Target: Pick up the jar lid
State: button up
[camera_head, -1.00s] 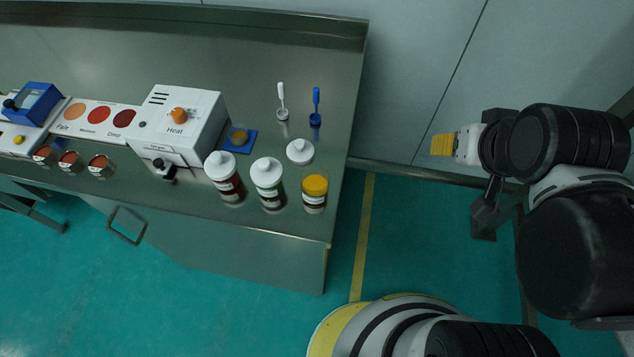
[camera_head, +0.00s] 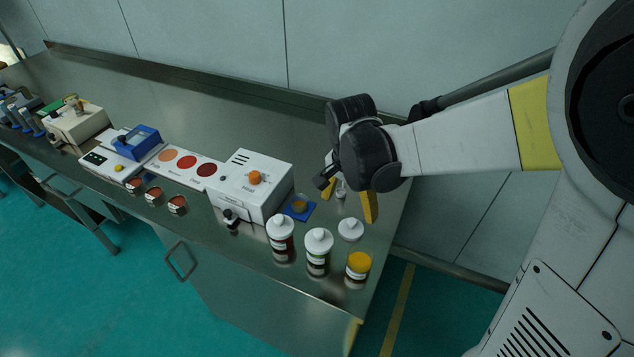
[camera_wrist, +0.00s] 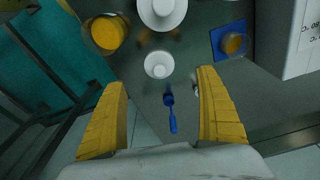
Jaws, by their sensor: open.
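A small white round lid with a raised centre (camera_head: 350,229) lies flat on the steel bench near its right end. In the wrist view the white lid (camera_wrist: 159,65) is just beyond the fingertips, centred between them. My gripper (camera_head: 350,198) points down over the bench, behind the white lid in the picture. In the wrist view its yellow fingers (camera_wrist: 161,82) are wide apart with nothing between them. Which lid is the jar's own I cannot tell.
Two white-capped bottles (camera_head: 281,238) (camera_head: 318,250) stand left of the jar. A blue pad (camera_head: 300,208) and white heater box (camera_head: 252,185) are left.

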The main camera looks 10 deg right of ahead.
aim_at(352, 221)
jog(key=f, duration=0.1)
jog(key=f+b, duration=0.1)
jog(key=f, duration=0.3)
jog(key=shift+w+d+b, duration=0.25)
jog(key=shift+d+b, duration=0.1)
jog(key=shift+b, duration=0.05)
jog(key=f+b, duration=0.2)
jog(key=f, duration=0.1)
jog(key=d+f, duration=0.1)
jog(key=f, duration=0.1)
jog(key=shift+w+f+b, duration=0.15)
jog(key=shift+w+b, duration=0.25)
jog(key=c, duration=1)
